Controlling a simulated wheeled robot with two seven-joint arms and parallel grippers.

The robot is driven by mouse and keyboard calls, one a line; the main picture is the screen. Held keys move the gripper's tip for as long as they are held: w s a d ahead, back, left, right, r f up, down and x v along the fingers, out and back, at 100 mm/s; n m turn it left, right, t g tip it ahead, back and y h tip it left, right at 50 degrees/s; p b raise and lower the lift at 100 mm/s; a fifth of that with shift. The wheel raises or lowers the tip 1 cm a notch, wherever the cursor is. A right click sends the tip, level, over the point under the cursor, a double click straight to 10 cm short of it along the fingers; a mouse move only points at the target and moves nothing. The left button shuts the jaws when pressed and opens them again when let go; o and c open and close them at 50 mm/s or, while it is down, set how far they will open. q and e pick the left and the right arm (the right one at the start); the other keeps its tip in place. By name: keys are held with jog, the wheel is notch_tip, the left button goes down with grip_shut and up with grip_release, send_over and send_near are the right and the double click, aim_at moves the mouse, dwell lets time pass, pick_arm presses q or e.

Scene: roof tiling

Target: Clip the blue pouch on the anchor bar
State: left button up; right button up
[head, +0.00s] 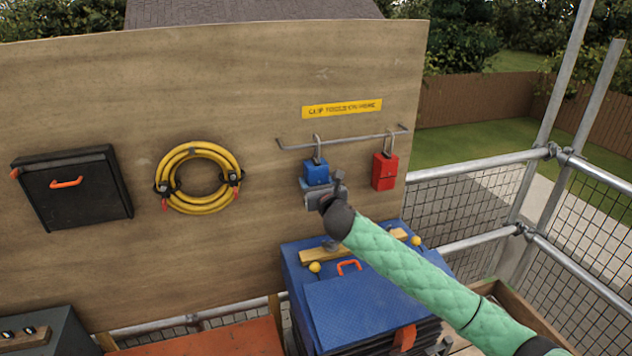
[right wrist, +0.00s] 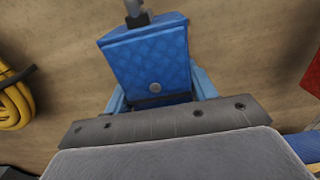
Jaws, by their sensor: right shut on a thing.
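The blue pouch (head: 316,172) is at the metal anchor bar (head: 345,137) on the plywood board, upright below its left half. A grey clip (head: 317,146) rises from the pouch top to the bar; I cannot tell whether it is closed around it. My right gripper (head: 318,190) is shut on the pouch's lower part. In the right wrist view the pouch (right wrist: 150,60) stands just beyond the gripper's grey body, and the fingertips are mostly hidden. A red pouch (head: 385,171) hangs from the right part of the bar. My left gripper is not in view.
A yellow label (head: 342,108) is above the bar. A coiled yellow hose (head: 199,178) and a black case (head: 72,186) are on the board to the left. A blue box (head: 350,310) with an orange handle stands below. Scaffold rails (head: 480,163) are at right.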

jog(key=shift+f, duration=0.45)
dwell(0.3)
jog(key=o, duration=1.3)
jog(key=shift+s, duration=0.1)
jog(key=shift+o, duration=0.2)
jog(key=shift+f, duration=0.1)
